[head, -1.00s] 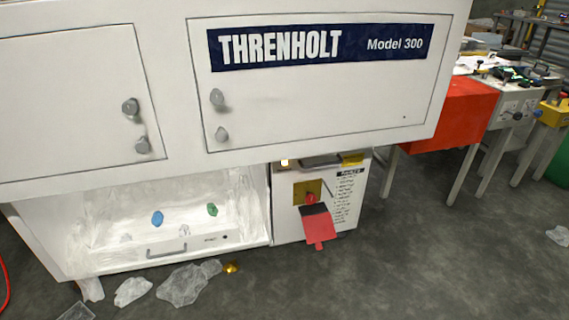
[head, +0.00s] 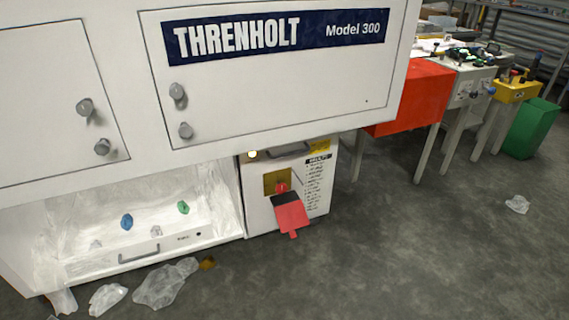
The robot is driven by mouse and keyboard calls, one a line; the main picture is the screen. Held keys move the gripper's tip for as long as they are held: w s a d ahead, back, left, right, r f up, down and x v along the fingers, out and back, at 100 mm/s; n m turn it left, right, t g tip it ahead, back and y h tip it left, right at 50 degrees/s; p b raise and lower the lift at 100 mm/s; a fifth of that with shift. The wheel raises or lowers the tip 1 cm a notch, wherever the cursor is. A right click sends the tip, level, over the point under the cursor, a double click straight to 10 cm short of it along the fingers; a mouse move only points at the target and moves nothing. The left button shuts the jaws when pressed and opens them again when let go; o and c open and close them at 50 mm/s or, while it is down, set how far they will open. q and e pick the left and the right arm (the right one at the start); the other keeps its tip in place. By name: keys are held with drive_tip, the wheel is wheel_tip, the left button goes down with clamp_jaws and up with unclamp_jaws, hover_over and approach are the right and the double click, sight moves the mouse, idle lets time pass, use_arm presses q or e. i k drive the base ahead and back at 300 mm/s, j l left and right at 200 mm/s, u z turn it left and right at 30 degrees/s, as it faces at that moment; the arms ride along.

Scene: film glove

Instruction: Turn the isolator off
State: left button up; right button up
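The isolator is a red knob (head: 281,187) on a yellow plate (head: 270,181), on the front of a white control box (head: 258,217) low under the large white machine. A red tag or flap with a dark top (head: 291,215) hangs just below the knob and leans over the box front. The knob is too small to tell which way it is turned. A small lit lamp (head: 252,154) shows at the top left of the box. Neither of my grippers is in view.
The white machine (head: 250,95) overhangs the box. Left of the box is an open bay (head: 85,206) holding a blue piece (head: 127,221) and a green piece (head: 183,207). Clear plastic scraps (head: 165,284) litter the floor. A red-sided bench (head: 410,97) stands right. The front-right floor is mostly clear.

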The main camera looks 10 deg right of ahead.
sight(282, 187)
drive_tip(key=i+l, duration=0.2)
drive_tip(key=i+l+u, duration=0.15)
drive_tip(key=l, duration=0.25)
drive_tip(key=i+l, duration=0.2)
drive_tip(key=i+l+u, duration=0.15)
drive_tip(key=l, duration=0.3)
